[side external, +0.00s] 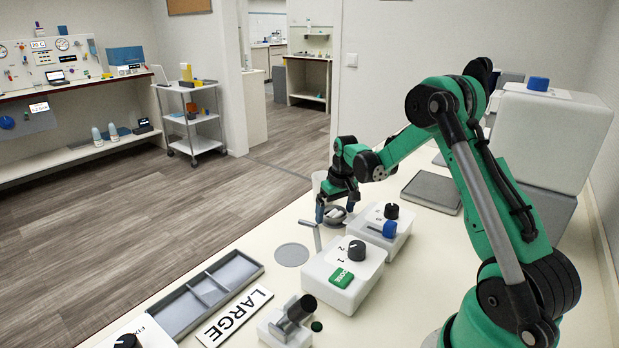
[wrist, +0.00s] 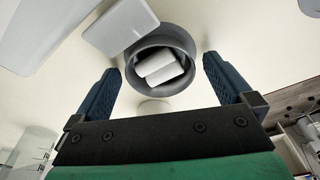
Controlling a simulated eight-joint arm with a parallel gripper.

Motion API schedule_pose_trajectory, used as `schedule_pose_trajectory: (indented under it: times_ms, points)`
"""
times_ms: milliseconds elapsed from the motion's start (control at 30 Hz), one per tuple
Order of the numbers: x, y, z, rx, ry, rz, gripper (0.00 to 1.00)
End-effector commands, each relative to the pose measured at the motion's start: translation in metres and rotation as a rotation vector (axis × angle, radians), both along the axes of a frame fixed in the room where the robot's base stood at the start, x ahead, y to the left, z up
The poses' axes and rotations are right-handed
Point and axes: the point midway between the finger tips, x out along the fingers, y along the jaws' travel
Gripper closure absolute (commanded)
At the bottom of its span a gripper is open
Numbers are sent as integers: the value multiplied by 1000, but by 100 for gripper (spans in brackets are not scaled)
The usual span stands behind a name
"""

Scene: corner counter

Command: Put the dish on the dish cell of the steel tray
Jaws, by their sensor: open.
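The dish is a round grey bowl with white pieces inside; it sits on the counter under my gripper in the side view (side external: 336,217). It also shows in the wrist view (wrist: 186,38). My gripper (side external: 336,208) is open and points down, its two blue fingers on either side of the dish. In the wrist view, my gripper (wrist: 160,70) has a gap between each fingertip and the dish rim. The steel tray (side external: 240,272) lies at the front left of the counter, with several compartments that look empty. The gripper hides part of the dish in the side view.
A white box with a green DOSE button (side external: 342,278) stands between the dish and the front. A flat grey disc (side external: 291,254) and a LARGE sign (side external: 235,316) lie near the tray.

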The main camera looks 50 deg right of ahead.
Motion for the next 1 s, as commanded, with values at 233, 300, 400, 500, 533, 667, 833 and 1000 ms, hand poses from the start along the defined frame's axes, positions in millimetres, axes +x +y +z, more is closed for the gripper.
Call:
schedule_pose_trajectory:
  times_ms: [233,300,400,500,533,667,833,1000]
  points:
    - [0,0,0,0,0,0,57]
    - [0,0,0,0,0,0,77]
    - [0,0,0,0,0,0,97]
    - [0,0,0,0,0,0,97]
    - [0,0,0,0,0,0,97]
    - [0,0,2,0,0,0,97]
    - [0,0,13,0,0,0,98]
    - [0,0,47,0,0,0,98]
